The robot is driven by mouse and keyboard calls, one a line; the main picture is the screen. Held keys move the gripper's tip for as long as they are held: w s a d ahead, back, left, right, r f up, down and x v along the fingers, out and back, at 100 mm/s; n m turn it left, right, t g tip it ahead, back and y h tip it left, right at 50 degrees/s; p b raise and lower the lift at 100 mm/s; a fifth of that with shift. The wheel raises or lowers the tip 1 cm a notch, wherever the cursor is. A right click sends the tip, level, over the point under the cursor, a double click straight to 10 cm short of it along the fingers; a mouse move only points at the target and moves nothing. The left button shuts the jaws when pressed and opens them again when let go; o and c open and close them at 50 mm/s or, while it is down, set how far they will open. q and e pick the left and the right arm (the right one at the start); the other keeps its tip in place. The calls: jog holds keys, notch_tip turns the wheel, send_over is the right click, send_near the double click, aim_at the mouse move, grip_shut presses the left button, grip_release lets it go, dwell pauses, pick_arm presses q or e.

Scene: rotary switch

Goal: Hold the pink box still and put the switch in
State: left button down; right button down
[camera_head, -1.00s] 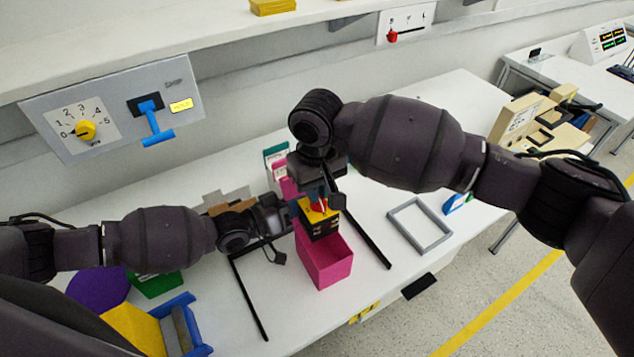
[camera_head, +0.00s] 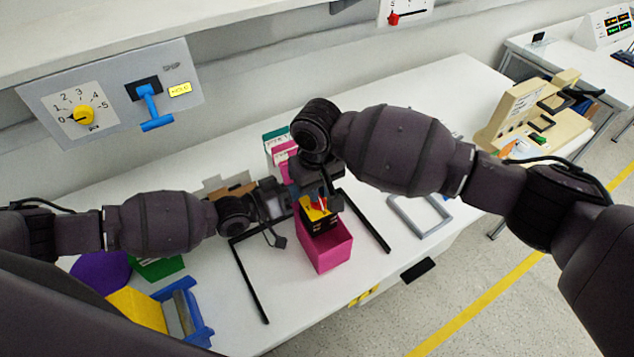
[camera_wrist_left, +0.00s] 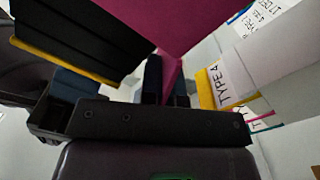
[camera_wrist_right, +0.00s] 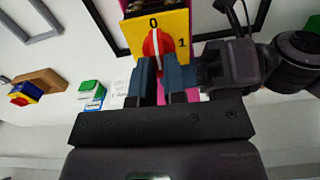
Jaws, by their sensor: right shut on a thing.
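The pink box (camera_head: 330,257) stands on the white table with its open top up. The switch (camera_head: 318,222), a black block with a yellow face and red knob, is over the box opening, its lower part overlapping the opening. My right gripper (camera_head: 318,194) is shut on the red knob, which shows between the fingers in the right wrist view (camera_wrist_right: 158,70). My left gripper (camera_head: 284,212) is at the box's left side. In the left wrist view, a pink box wall (camera_wrist_left: 190,18) runs down to its fingers (camera_wrist_left: 166,80); whether they press on it is unclear.
Black bars (camera_head: 250,285) lie on the table either side of the box. A grey frame (camera_head: 420,228) lies to the right. Upright pink and green items (camera_head: 276,146) stand behind. A blue and yellow object (camera_head: 180,312) is front left.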

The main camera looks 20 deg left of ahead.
aim_at(317, 205)
jog(key=shift+f, duration=2.8)
jog(key=shift+f, duration=0.1)
jog(key=c, duration=1.1)
grip_release()
jog(key=shift+r, duration=4)
